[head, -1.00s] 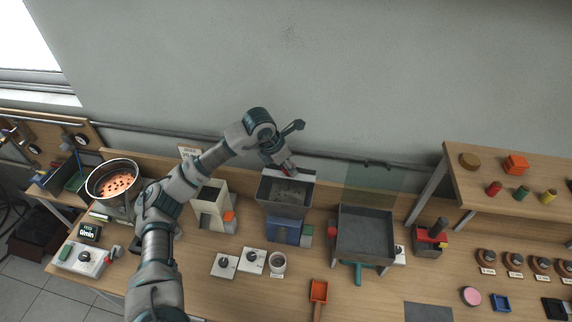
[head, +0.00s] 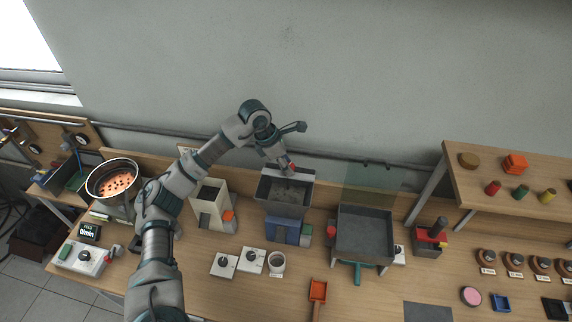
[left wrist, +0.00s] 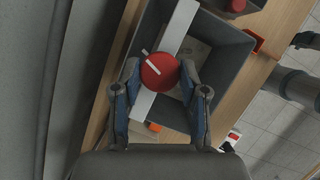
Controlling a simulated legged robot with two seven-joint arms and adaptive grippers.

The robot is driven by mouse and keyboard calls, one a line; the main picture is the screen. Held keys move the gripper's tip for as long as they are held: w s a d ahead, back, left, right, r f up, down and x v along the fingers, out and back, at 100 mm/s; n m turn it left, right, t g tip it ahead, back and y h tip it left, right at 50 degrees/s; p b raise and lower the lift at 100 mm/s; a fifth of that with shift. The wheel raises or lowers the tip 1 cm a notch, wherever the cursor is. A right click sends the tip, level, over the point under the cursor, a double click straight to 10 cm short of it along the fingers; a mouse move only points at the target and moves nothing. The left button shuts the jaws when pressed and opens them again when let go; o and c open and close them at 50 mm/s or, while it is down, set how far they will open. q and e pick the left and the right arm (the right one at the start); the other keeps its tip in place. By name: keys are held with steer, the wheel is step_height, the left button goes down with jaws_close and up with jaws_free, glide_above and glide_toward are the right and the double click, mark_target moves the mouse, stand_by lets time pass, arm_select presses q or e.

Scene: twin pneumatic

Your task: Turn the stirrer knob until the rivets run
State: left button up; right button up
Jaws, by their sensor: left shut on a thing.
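The stirrer knob is a round red knob (left wrist: 158,76) with a white pointer line, seen in the left wrist view on a pale bar (left wrist: 178,28) across the grey hopper (left wrist: 222,38). The line slants toward the upper left. My left gripper (left wrist: 160,70) is shut on the knob, one finger on each side. The hopper stands on a blue base (head: 283,230). I cannot make out moving rivets inside it. My right gripper is out of view.
A beige housing (head: 209,205) stands left, a grey tray (head: 366,235) right. An orange scoop (head: 318,291) lies near the front. The wall is close behind.

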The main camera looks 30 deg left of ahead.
arm_select(q)
steer(key=m+g, duration=0.1)
steer(key=m, duration=0.1)
steer(key=shift+w+r+m+h, duration=0.1)
steer(key=shift+m+h, duration=0.2)
steer(key=shift+m, duration=0.1)
steer(key=m+g+p, duration=0.1)
steer(key=m, duration=0.2)
steer(key=shift+w+m, duration=0.1)
steer(key=shift+m, duration=0.2)
steer(key=m+g, duration=0.1)
steer(key=m, duration=0.2)
steer(key=m+g, duration=0.1)
steer(key=m, duration=0.2)
steer(key=shift+w+g+p, duration=0.15)
steer(key=shift+g+p, duration=0.15)
steer(key=shift+g, duration=0.1)
steer(key=m+g+y+p, duration=0.1)
steer(key=m, duration=0.3)
steer(key=m+g+p, duration=0.1)
steer(key=m, duration=0.1)
steer(key=shift+d+m+y, duration=0.1)
steer(key=shift+m+y, duration=0.3)
steer(key=shift+m+p, duration=0.4)
steer(key=shift+m, duration=0.1)
steer(key=shift+f+y, duration=0.25)
steer(key=shift+y, duration=0.05)
steer(key=o, duration=1.1)
steer(key=shift+w, duration=0.1)
